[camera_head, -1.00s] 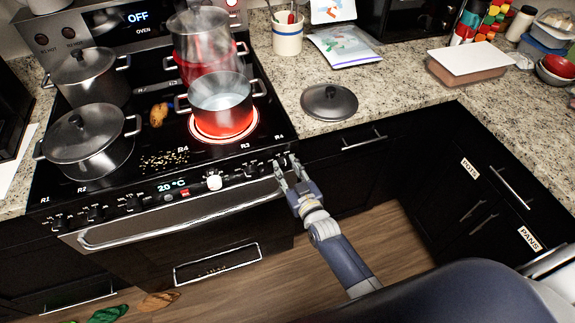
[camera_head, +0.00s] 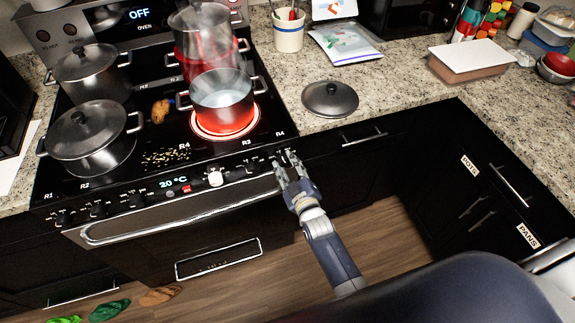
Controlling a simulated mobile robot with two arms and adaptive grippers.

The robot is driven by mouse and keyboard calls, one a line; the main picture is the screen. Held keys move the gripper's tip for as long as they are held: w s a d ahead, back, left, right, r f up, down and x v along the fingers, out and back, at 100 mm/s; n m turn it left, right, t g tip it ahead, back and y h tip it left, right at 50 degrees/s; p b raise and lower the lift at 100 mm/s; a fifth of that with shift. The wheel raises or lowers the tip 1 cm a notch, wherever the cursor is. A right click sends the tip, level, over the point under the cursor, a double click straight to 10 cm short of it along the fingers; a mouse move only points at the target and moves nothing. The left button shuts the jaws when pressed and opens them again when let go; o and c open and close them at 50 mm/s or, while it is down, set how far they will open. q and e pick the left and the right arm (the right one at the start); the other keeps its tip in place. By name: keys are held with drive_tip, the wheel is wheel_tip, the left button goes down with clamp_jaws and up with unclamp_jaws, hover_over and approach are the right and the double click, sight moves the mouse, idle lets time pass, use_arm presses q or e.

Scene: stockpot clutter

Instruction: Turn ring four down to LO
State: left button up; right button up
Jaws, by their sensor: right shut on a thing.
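My right gripper (camera_head: 286,161) is at the right end of the stove's front knob row, below the R4 label. It is shut on the ring four knob, which its fingers mostly hide; the knob's pointer direction cannot be read. The stove (camera_head: 215,163) has a black glass top. Its front right ring (camera_head: 228,133) glows red under an open steel pot (camera_head: 222,100) of clear liquid. My left gripper is not in view.
A loose lid (camera_head: 330,98) lies on the granite counter (camera_head: 390,110). A potato-like item (camera_head: 160,111) and crumbs lie on the stovetop. Cloths lie on the floor.

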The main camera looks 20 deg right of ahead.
drive_tip(key=o, duration=1.1)
drive_tip(key=shift+c, duration=0.2)
drive_tip(key=s+r, duration=0.1)
drive_tip(key=s, duration=1.1)
drive_tip(key=shift+d+r, duration=0.2)
drive_tip(key=shift+f, duration=0.1)
